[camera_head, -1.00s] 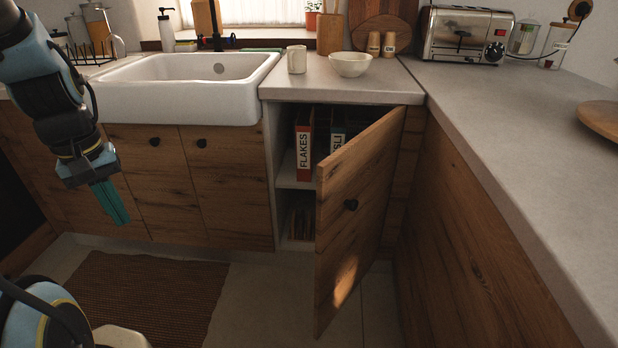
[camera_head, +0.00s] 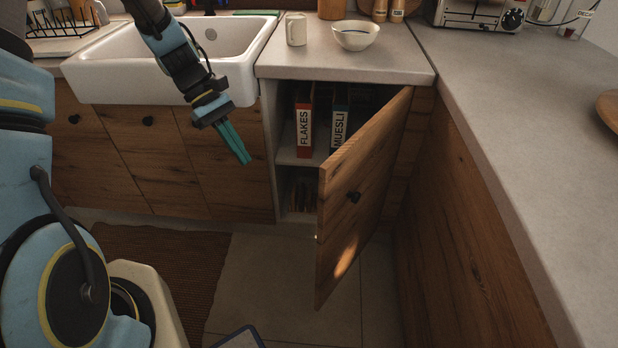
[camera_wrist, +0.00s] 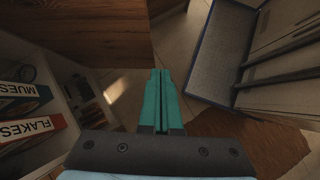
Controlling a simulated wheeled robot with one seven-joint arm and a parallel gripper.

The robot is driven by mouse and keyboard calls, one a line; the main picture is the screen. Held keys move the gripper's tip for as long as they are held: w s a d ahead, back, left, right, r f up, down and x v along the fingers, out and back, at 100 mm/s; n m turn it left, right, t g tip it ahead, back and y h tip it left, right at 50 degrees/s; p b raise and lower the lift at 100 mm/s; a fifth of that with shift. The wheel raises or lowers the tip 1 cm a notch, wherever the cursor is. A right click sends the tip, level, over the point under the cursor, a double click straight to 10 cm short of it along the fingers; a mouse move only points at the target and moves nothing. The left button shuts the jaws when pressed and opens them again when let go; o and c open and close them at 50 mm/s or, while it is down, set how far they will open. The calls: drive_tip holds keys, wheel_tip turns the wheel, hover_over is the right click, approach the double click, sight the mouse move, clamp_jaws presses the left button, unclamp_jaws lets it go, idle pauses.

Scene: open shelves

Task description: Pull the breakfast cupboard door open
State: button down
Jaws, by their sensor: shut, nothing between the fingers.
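The breakfast cupboard door (camera_head: 365,195) stands partly open, hinged at its right side and swung out toward me. Inside the cupboard, a FLAKES box (camera_head: 304,128) and a MUESLI box (camera_head: 339,125) stand on the shelf. My gripper (camera_head: 246,160) has its teal fingers shut and empty. It is in front of the sink cabinet, left of the cupboard opening and apart from the door. In the wrist view, the shut fingers (camera_wrist: 162,100) show with the boxes at left and a wooden panel, likely the door (camera_wrist: 100,30), at upper left.
The white sink (camera_head: 165,80) is behind my gripper. A mug (camera_head: 296,29) and a bowl (camera_head: 356,36) stand on the counter (camera_head: 340,68) above the cupboard. A side counter (camera_head: 500,130) bounds the right. A brown mat (camera_head: 160,265) lies on the floor; tiles before the cupboard are mostly clear.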

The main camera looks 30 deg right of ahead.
drive_tip(key=s+d+f+g+p, duration=0.1)
drive_tip(key=s+d+f+p, duration=0.4)
drive_tip(key=s+d, duration=0.4)
drive_tip(key=shift+s+f+n+g, duration=0.4)
drive_tip(key=shift+s+f, duration=0.5)
drive_tip(key=shift+s, duration=1.05)
drive_tip(key=shift+d, duration=0.15)
